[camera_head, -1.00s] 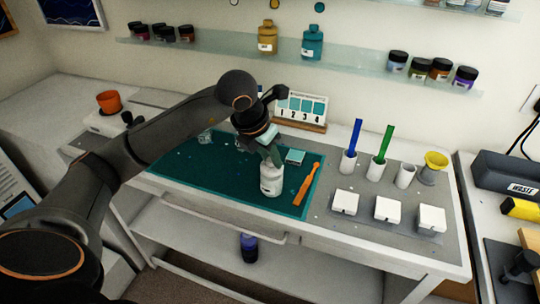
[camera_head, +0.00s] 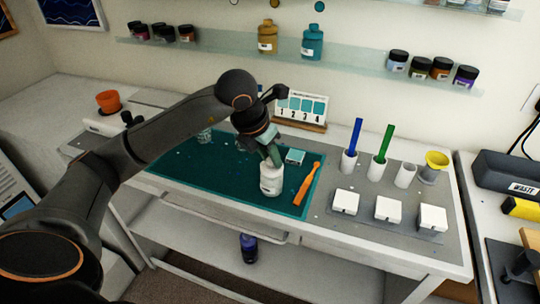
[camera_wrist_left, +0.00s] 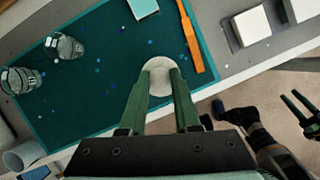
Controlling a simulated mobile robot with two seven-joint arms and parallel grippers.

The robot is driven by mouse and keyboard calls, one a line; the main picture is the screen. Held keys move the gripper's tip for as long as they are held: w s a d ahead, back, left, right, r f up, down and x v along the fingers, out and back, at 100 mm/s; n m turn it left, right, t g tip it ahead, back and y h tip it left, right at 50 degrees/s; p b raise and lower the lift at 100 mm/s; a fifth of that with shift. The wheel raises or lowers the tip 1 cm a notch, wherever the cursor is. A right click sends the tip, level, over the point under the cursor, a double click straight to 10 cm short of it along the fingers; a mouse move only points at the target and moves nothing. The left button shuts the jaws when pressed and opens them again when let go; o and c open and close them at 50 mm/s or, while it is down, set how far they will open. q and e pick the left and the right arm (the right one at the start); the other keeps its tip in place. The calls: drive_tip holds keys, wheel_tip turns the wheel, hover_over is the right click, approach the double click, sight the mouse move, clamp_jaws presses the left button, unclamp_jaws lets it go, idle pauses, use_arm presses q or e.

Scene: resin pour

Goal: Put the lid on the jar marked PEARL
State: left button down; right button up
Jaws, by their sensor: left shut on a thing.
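A white jar (camera_head: 271,181) stands upright on the teal mat (camera_head: 220,177), near its front edge. Its label is too small to read. My left gripper (camera_head: 274,161) is at the jar's top, its green fingers pointing down. In the left wrist view a round white top (camera_wrist_left: 160,76) shows between the two fingertips, which are shut on it. I cannot tell whether this top is a separate lid or part of the jar. My right gripper (camera_wrist_left: 300,112) shows at the right edge of the left wrist view, fingers apart and empty, away from the jar.
An orange tool (camera_head: 307,184) lies right of the jar, and a small turquoise box (camera_head: 295,156) lies behind it. Clear cups (camera_wrist_left: 66,46) stand on the mat. White blocks (camera_head: 345,201), holders with blue and green sticks, and a yellow funnel (camera_head: 435,161) are further right.

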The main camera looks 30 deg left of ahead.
use_arm(q)
drive_tip(key=shift+c, duration=0.3)
unclamp_jaws()
idle(0.4)
drive_tip(key=shift+r, duration=0.15)
drive_tip(key=shift+r+p, duration=2.5)
drive_tip(key=shift+r, duration=0.85)
clamp_jaws()
